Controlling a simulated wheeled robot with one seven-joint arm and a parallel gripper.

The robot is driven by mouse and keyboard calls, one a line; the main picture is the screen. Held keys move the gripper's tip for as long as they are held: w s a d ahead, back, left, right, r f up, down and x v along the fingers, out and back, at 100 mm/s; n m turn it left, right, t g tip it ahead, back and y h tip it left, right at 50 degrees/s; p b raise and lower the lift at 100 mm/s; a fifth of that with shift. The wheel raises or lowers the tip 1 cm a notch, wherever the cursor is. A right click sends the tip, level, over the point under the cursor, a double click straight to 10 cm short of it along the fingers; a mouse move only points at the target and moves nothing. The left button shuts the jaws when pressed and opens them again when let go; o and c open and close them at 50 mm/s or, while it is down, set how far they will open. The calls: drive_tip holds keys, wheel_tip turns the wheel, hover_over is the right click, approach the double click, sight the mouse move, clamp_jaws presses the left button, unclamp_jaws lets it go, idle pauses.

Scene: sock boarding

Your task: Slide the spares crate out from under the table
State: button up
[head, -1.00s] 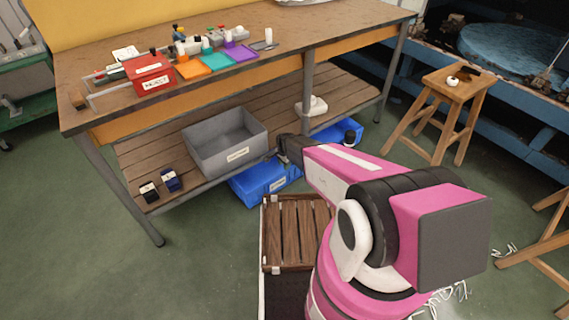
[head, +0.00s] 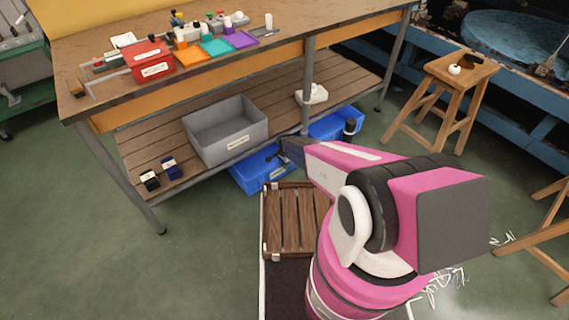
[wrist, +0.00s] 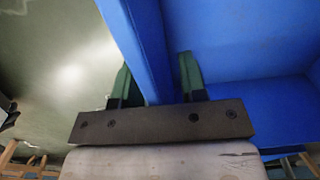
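A blue crate (head: 252,176) with a pale label stands on the floor under the table's lower shelf, its front part jutting out. I take it for the spares crate; the label is too small to read. My gripper (head: 284,152) is at its right end in the head view, small and partly hidden by my arm. In the wrist view my gripper (wrist: 155,80) has its two green fingers apart, one on each side of a blue crate wall (wrist: 140,40). The right finger looks clear of the wall; I cannot tell whether the left one touches.
Another blue crate (head: 335,124) stands farther right under the shelf, with a dark bottle (head: 350,131) near it. A grey bin (head: 224,146) sits on the shelf (head: 290,90) above. The floor at left is clear.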

clamp_jaws()
idle(1.3)
